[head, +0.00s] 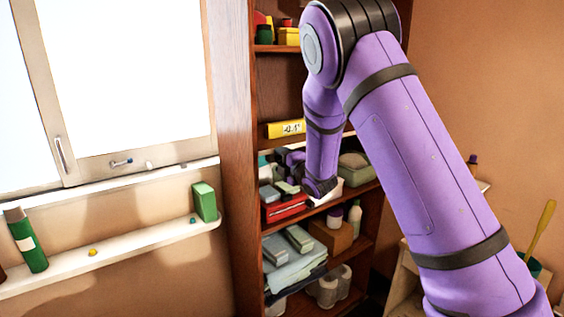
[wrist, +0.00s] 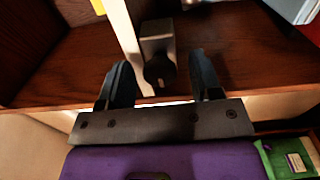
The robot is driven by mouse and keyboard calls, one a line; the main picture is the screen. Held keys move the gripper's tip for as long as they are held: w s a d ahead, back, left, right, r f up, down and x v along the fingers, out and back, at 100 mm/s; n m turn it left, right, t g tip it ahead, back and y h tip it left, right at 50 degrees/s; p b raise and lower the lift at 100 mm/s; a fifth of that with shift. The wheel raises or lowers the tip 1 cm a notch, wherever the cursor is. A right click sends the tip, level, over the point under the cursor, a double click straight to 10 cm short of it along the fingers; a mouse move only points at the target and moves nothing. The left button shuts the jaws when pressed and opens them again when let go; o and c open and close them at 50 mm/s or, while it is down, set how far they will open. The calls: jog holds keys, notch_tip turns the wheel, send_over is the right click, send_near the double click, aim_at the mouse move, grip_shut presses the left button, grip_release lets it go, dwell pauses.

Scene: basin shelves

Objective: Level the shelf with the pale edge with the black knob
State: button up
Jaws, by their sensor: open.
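The shelf with the pale edge (head: 349,134) is inside the wooden cabinet in the head view, partly hidden behind my arm. I cannot tell its tilt from here. In the wrist view its pale edge (wrist: 121,35) seems to be the light strip left of centre. A black knob (wrist: 159,72) on a grey block (wrist: 158,40) is beside that strip. My gripper (wrist: 160,60) is open, with one dark finger on each side of the knob and visible gaps to it. In the head view my gripper (head: 290,164) is small and partly hidden among the shelf contents.
A yellow box (head: 286,129) is on the shelf. Below are a red box (head: 285,208), a green-grey basket (head: 356,168) and bottles (head: 355,215). The cabinet's side wall (head: 234,150) is close at left. A window ledge (head: 130,246) holds a green bottle (head: 27,240) and box (head: 204,201).

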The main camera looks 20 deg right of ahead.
jog(key=c, duration=0.9)
jog(key=shift+m, duration=0.4)
jog(key=m, duration=1.8)
jog(key=shift+w+r, duration=0.1)
jog(key=shift+r, duration=0.05)
dwell(0.8)
